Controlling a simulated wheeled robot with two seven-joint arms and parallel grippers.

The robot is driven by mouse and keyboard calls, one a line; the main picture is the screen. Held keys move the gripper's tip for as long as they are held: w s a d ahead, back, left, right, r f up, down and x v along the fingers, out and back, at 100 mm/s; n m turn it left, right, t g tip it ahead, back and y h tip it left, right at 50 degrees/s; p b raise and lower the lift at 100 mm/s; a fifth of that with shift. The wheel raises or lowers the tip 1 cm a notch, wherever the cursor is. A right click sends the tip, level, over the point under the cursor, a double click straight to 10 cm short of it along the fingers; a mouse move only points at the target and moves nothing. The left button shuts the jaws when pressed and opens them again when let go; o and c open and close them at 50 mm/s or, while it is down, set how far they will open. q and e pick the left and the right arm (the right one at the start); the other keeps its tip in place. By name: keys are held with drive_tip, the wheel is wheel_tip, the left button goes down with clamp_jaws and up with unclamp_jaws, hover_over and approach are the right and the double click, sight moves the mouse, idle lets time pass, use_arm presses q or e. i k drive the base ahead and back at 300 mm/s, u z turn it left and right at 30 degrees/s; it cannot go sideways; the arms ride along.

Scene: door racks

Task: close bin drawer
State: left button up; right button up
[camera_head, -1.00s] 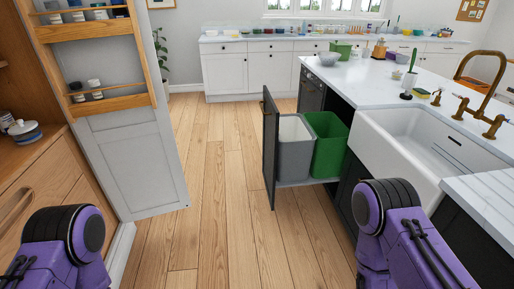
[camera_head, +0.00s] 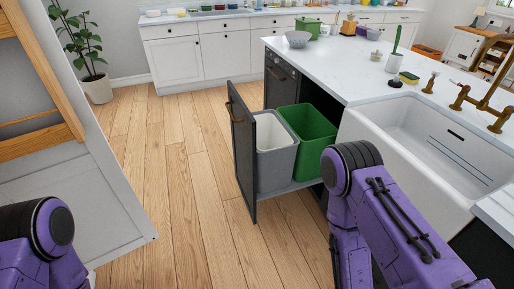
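The bin drawer stands pulled out from the dark island cabinet. Its dark front panel (camera_head: 242,150) has a handle near the top and faces left. Behind the panel the drawer holds a grey bin (camera_head: 274,165) and a green bin (camera_head: 308,128). A gap shows between the panel and the cabinet face. My left and right purple arms show at the lower left and lower right, but neither gripper is in view. My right arm overlaps the area just right of the drawer and hides part of the cabinet below the sink.
A white sink (camera_head: 400,165) with brass taps is set in the island worktop (camera_head: 345,75). An open white door with wooden racks (camera_head: 75,200) stands at left. Wood floor (camera_head: 180,190) is clear between door and drawer. A potted plant (camera_head: 98,88) stands at the back.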

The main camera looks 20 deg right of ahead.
sight(259, 176)
drive_tip(key=z, duration=0.35)
drive_tip(key=i, duration=1.3)
drive_tip(key=z, duration=0.65)
